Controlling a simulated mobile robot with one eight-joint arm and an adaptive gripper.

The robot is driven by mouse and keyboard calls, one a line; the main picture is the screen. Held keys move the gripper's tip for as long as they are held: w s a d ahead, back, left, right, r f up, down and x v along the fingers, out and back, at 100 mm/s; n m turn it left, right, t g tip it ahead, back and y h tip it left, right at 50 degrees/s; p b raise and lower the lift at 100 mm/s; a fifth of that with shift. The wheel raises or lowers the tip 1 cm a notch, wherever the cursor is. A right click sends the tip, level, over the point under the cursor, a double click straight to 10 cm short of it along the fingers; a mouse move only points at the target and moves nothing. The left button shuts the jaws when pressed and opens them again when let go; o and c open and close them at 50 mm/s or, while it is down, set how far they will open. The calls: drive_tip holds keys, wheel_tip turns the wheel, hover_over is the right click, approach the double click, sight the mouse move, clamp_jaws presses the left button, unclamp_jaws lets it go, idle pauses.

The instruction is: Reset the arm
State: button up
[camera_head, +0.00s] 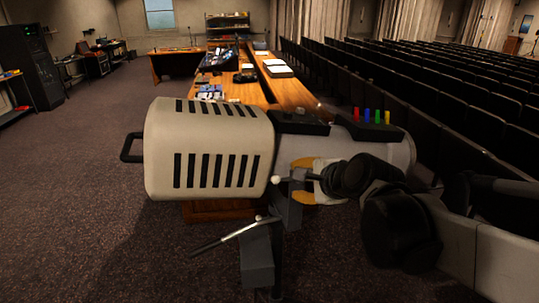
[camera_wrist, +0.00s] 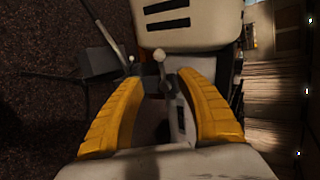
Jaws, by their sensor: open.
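My gripper (camera_head: 297,180) is in front of a large cream spotlight (camera_head: 208,148) with black vent slots. In the wrist view my gripper (camera_wrist: 160,78) has its two yellow fingers apart, one on each side of a short lever with a white ball knob (camera_wrist: 160,57). Whether either finger touches the lever, I cannot tell. My arm reaches in from the right in the head view. The spotlight rests on a grey stand (camera_head: 257,262) with a longer silver handle (camera_head: 232,234) pointing to the lower left.
Red, blue, green and yellow knobs (camera_head: 367,116) stand on the spotlight's right part. A wooden desk (camera_head: 292,92) with equipment runs behind it. Rows of dark seats (camera_head: 440,90) fill the right. Carpet (camera_head: 80,200) lies open at the left.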

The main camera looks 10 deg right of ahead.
drive_tip(key=s+d+f+n+g+h+b, duration=0.1)
drive_tip(key=s+f+n+g+b, duration=0.1)
drive_tip(key=s+f+n+b, duration=0.6)
drive_tip(key=s+d+f+n+g+h+b, duration=0.1)
drive_tip(key=s+f+n+b, duration=0.7)
drive_tip(key=f, duration=0.8)
drive_tip(key=s+d+h+b, duration=0.1)
drive_tip(key=s, duration=0.2)
drive_tip(key=shift+f+n+g, duration=0.35)
drive_tip(key=shift+n+g, duration=0.05)
drive_tip(key=shift+s+d, duration=0.1)
